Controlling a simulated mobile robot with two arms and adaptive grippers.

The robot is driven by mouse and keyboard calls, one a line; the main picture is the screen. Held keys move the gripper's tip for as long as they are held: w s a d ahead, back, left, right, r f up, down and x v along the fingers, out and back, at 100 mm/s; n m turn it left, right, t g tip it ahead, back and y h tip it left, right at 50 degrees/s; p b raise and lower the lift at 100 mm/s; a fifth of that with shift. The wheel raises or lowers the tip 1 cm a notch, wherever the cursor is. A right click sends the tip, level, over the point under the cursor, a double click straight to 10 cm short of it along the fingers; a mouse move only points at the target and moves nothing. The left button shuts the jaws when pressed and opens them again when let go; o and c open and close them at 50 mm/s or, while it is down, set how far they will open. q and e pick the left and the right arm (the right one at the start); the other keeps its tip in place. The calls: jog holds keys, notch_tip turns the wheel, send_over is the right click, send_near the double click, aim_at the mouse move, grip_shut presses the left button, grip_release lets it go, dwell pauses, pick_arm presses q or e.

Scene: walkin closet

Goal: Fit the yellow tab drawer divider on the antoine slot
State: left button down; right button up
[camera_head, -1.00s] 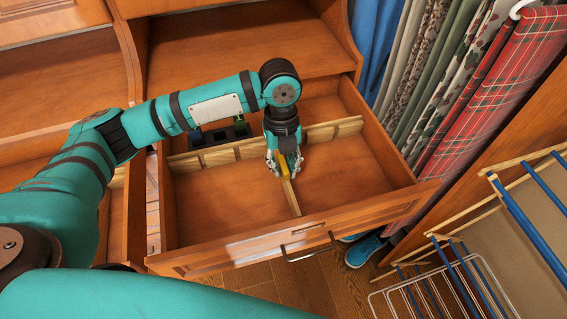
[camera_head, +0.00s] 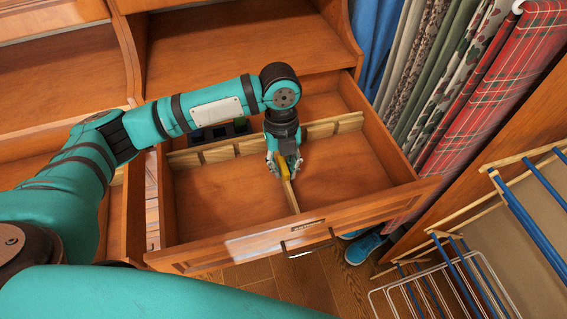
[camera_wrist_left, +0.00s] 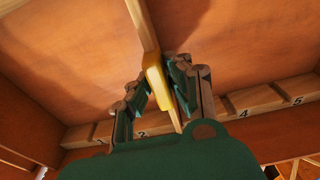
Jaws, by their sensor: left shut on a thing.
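The yellow tab drawer divider is a thin wooden strip (camera_head: 291,197) with a yellow tab (camera_wrist_left: 154,72) at its rear part. It lies inside the open drawer (camera_head: 225,205), running from my left gripper toward the drawer front. My left gripper (camera_head: 285,170) is shut on the divider at the yellow tab; its fingers also show in the wrist view (camera_wrist_left: 160,95). A notched wooden rail (camera_head: 240,150) crosses the drawer behind the gripper. In the wrist view the rail (camera_wrist_left: 265,100) carries slot numbers; the middle ones are hidden by the gripper. I cannot tell whether the divider's rear end sits in a slot. My right gripper is out of view.
A small label plate (camera_head: 308,225) is on the drawer front, above the handle (camera_head: 307,248). A dark divided tray (camera_head: 219,132) lies behind the rail. Hanging clothes (camera_head: 470,90) and a rack with blue bars (camera_head: 530,215) stand at the right.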

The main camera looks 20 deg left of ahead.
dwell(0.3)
pick_arm(q)
jog(key=c, duration=1.2)
grip_release()
jog(key=r, duration=0.8)
jog(key=w+r, duration=0.1)
jog(key=r, duration=0.2)
jog(key=shift+w+a+r, duration=0.1)
jog(key=shift+a+r, duration=0.25)
jog(key=shift+r, duration=0.05)
